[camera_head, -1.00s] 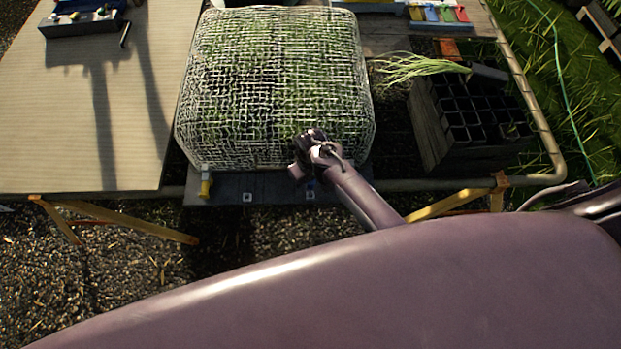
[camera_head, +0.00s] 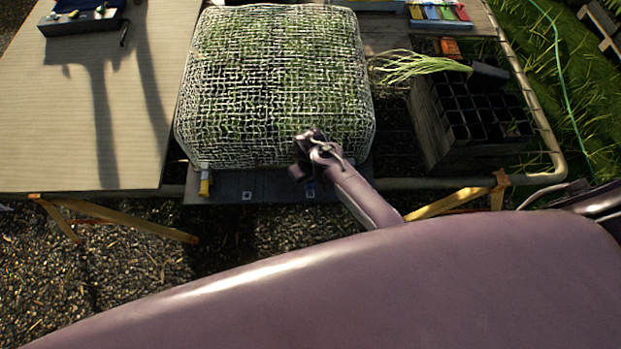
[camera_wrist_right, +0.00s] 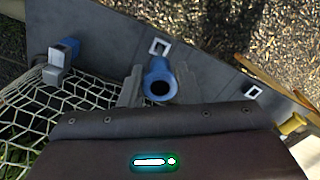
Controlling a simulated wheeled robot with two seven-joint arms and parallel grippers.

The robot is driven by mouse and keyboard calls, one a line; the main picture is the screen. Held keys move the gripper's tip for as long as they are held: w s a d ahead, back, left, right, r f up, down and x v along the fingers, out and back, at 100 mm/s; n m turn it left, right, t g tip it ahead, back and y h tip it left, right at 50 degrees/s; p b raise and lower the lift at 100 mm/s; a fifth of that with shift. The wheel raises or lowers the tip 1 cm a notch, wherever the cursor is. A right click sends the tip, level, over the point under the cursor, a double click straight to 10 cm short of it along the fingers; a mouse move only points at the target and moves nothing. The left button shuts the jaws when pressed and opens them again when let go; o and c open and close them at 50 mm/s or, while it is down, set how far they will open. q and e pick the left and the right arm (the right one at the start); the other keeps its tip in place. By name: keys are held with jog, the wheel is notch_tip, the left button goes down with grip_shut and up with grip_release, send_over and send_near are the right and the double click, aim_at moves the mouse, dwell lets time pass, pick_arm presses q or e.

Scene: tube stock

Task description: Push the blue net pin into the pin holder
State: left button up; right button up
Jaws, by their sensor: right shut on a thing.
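My right gripper (camera_head: 312,163) is at the near edge of the white net (camera_head: 270,80), above the grey board (camera_head: 270,188). In the right wrist view, the right gripper (camera_wrist_right: 159,88) is shut on a blue net pin (camera_wrist_right: 160,79), whose round hollow end faces the camera. The far end of this pin is hidden. A pale square socket (camera_wrist_right: 160,47) lies on the board just beyond it, and another (camera_wrist_right: 251,91) is further right. A second blue piece (camera_wrist_right: 66,50) sits in a pale grey block at left. My left gripper is not in view.
A yellow pin (camera_head: 205,187) stands at the board's left end. A black cell tray (camera_head: 472,118) with long green leaves above it is at right.

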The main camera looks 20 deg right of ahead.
aim_at(311, 188)
jog(key=shift+f+b, duration=1.65)
jog(key=shift+f, duration=0.75)
jog(key=o, duration=1.9)
jog(key=shift+r, duration=0.15)
jog(key=shift+r+p, duration=1.1)
jog(key=shift+p, duration=0.25)
jog(key=shift+r+p, duration=0.6)
jog(key=shift+r, duration=2.15)
